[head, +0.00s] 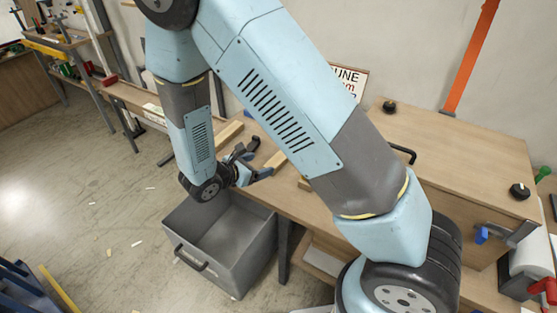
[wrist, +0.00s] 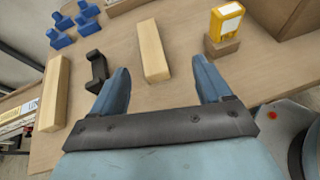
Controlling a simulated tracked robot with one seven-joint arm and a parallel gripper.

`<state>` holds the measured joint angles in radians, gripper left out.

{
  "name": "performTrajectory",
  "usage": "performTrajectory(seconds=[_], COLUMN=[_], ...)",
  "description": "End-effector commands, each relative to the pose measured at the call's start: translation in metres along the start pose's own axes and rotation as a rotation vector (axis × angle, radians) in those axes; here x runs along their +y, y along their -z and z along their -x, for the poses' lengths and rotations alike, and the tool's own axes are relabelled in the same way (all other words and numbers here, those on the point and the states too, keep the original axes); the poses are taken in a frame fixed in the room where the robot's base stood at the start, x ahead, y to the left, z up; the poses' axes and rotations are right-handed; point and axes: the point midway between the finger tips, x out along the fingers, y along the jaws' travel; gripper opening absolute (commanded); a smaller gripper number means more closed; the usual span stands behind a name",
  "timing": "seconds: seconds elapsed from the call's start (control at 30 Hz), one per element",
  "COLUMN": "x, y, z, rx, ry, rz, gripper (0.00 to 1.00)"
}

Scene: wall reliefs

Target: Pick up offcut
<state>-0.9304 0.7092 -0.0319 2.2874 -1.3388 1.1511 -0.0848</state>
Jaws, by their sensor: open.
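My gripper (head: 256,161) is open over the front part of the workbench. In the wrist view my gripper (wrist: 161,66) has its two blue fingers spread and nothing held. A pale wooden block (wrist: 153,50), which looks like an offcut, lies on the bench, its near end between the fingertips and apart from both. A second pale wooden block (wrist: 54,92) lies farther left. Both wooden pieces seem to show in the head view, one left of the gripper (head: 230,133) and one right of it (head: 276,160). I cannot tell which one the task means.
A black handle-shaped part (wrist: 96,71) lies close to the left finger. Blue parts (wrist: 61,38) lie at the far left. A yellow device (wrist: 225,22) stands by a brown block (wrist: 221,46) at right. A grey open bin (head: 222,236) stands on the floor below the bench.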

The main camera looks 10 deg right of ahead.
Motion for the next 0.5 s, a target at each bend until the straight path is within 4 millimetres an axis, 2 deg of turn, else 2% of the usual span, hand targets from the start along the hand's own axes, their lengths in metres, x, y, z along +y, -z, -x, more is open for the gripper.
performTrajectory(seconds=[0.03, 0.1, 0.27, 0.37, 0.5], x=[0.002, 0.004, 0.008, 0.009, 0.010], y=[0.012, 0.023, 0.034, 0.035, 0.034], z=[0.002, 0.004, 0.003, -0.007, -0.031], rx=[-0.010, -0.020, -0.032, -0.034, -0.034], ry=[-0.025, -0.051, -0.081, -0.082, -0.082], rz=[0.037, 0.072, 0.110, 0.114, 0.114], gripper=[0.78, 0.78, 0.78, 0.78, 0.78])
